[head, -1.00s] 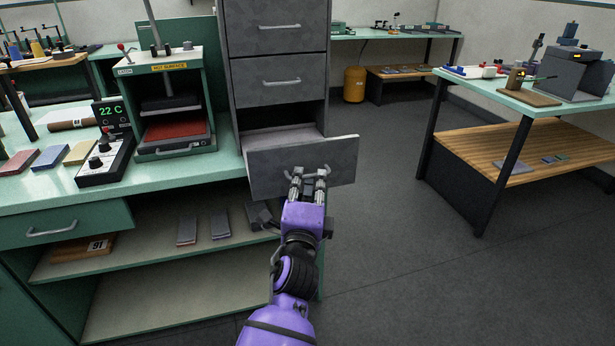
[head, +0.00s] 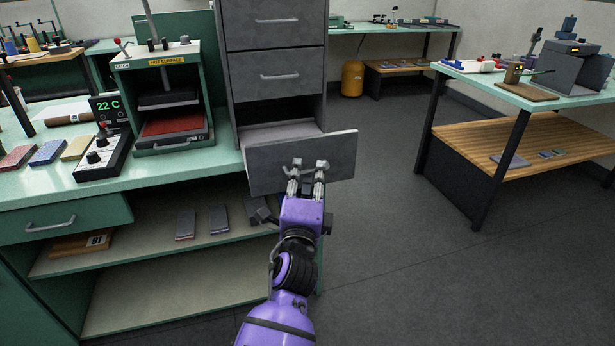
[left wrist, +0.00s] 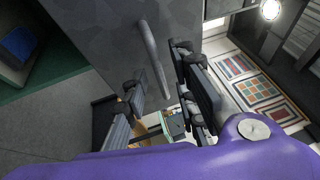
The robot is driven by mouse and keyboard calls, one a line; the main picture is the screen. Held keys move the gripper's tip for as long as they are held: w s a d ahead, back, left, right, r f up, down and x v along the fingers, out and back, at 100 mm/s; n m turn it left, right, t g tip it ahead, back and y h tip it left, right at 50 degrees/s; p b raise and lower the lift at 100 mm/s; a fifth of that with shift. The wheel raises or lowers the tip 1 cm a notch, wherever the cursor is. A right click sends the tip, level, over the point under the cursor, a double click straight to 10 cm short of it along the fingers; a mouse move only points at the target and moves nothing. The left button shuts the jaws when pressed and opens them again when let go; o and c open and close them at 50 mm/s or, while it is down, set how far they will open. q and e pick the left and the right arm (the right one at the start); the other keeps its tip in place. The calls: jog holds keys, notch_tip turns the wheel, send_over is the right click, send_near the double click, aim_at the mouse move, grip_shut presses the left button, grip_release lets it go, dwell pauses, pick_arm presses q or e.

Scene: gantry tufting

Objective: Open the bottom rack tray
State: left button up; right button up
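The bottom rack tray (head: 338,160) is a grey drawer at the foot of the grey rack (head: 277,53). It stands pulled out, with a gap above its front showing the pale inside (head: 278,134). My left gripper (head: 309,165) is at the middle of the tray front. In the left wrist view, the tray's bar handle (left wrist: 152,55) lies between the two spread fingers of the left gripper (left wrist: 160,85), with space on both sides. The gripper is open and holds nothing. The handle is not clear in the head view. My right gripper is out of view.
Left of the rack is a green bench (head: 45,190) with a hot press (head: 168,100) and a lower shelf holding small blocks. A second table (head: 500,85) stands at the right. The grey floor (head: 400,240) between them is clear.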

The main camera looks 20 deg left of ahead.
pick_arm(q)
jog(key=v, duration=1.2)
jog(key=shift+f, duration=0.1)
